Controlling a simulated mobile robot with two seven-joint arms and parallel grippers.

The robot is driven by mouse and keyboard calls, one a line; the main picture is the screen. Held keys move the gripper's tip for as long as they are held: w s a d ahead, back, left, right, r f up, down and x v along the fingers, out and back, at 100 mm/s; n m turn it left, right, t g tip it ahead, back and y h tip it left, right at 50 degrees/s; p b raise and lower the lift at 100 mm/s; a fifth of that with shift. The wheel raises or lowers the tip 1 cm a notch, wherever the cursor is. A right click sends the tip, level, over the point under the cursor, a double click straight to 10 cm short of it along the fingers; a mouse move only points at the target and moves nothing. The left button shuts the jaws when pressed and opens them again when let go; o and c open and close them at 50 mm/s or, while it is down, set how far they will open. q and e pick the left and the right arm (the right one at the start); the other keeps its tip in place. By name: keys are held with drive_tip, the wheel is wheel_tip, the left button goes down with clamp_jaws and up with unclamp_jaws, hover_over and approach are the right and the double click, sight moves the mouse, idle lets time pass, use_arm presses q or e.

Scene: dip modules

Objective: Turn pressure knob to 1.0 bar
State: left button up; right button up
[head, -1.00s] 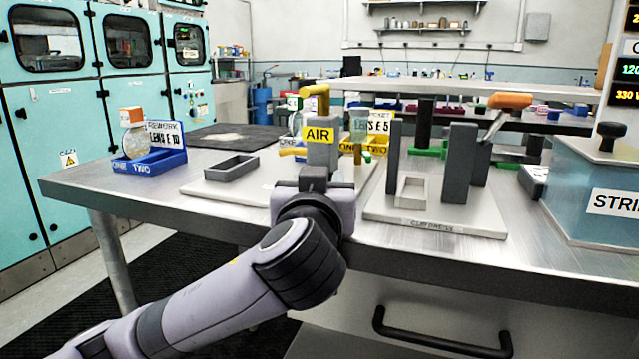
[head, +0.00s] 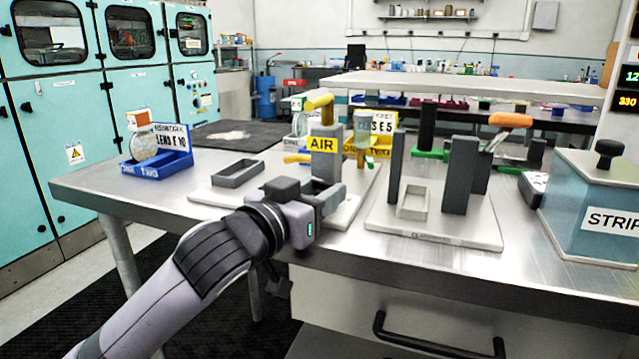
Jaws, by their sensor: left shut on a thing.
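A grey dispenser block with a yellow AIR label (head: 322,144) stands on a light base plate (head: 352,205) near the front of the table. A yellow handle (head: 319,104) sits on its top and a yellow nozzle (head: 297,158) sticks out at its left. My left gripper (head: 328,198) is at the low front of this block, its jaws shut on a small part there. That part, which seems to be the pressure knob, is hidden by the gripper. No pressure scale or reading can be made out. My right gripper is not in view.
A fixture with dark posts (head: 460,175) and an orange-handled lever (head: 510,120) stands right of the gripper. A STRIP tank (head: 597,205) is at the far right.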

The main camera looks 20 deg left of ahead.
use_arm(q)
drive_tip(key=o, duration=1.1)
drive_tip(key=shift+c, duration=0.2)
drive_tip(key=shift+s, duration=0.1)
drive_tip(key=shift+p+v, duration=0.3)
drive_tip(key=shift+v, duration=3.2)
drive_tip(key=shift+a, duration=0.1)
